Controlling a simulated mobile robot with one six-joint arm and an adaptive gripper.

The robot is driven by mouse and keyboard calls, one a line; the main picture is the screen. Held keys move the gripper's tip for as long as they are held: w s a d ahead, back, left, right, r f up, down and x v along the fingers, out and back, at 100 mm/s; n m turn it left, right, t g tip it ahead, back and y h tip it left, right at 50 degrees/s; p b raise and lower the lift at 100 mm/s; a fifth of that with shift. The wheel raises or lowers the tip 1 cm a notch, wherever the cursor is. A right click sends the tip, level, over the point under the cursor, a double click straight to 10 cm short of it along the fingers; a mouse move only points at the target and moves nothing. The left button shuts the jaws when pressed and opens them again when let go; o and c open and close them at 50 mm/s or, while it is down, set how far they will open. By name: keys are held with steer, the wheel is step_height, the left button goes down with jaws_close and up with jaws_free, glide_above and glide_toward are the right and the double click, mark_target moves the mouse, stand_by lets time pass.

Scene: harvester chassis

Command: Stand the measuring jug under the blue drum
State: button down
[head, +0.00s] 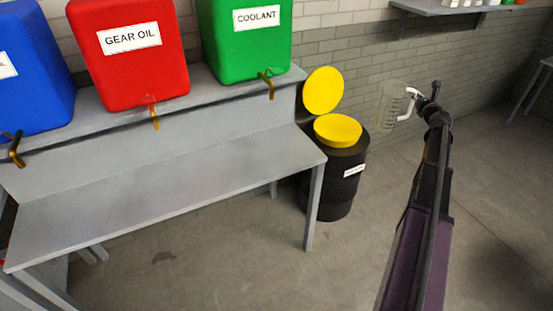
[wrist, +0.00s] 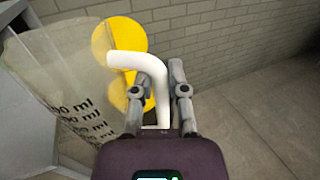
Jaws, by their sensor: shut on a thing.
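The measuring jug (head: 392,104) is clear, with dark graduation marks and a white handle. It hangs in the air at the right, in front of the brick wall. My gripper (head: 424,97) is shut on its handle; in the wrist view the two fingers (wrist: 161,85) close on the white handle and the jug (wrist: 58,85) fills the left side. The blue drum (head: 35,72) stands on the raised shelf at the far left, partly cut off. A brass tap (head: 14,149) projects below its front. The jug is far to the right of it.
Red gear oil (head: 130,65) and green coolant (head: 245,50) drums share the shelf. The grey bench (head: 180,200) below them is bare. A black bin (head: 336,185) with yellow lids (head: 338,130) stands between bench and jug. A wall shelf (head: 460,7) is at the upper right.

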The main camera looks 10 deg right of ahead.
steer(key=a+f+m+g+h+b, duration=0.15)
steer(key=a+h, duration=0.25)
steer(key=a, duration=0.8)
steer(key=a+f+m+g+h+b, duration=0.1)
steer(key=a+f+m+h+b, duration=0.15)
steer(key=a, duration=0.95)
steer(key=s+a+f+m+g+h+b, duration=0.2)
steer(key=s+a+m+g+h, duration=0.1)
steer(key=s+a, duration=0.5)
steer(key=s+a+f+m+g+h+b, duration=0.2)
steer(key=s+a+m+g+h, duration=0.1)
steer(key=s+a, duration=0.6)
steer(key=a+h, duration=0.1)
steer(key=a, duration=0.3)
steer(key=shift+s+f+m, duration=0.2)
steer(key=shift+m, duration=0.2)
steer(key=shift+w+a, duration=0.15)
steer(key=w+a+f+b, duration=0.1)
steer(key=w+a, duration=0.3)
steer(key=w, duration=0.8)
steer(key=shift+a, duration=0.3)
steer(key=shift+w+f, duration=0.1)
steer(key=shift+w, duration=0.05)
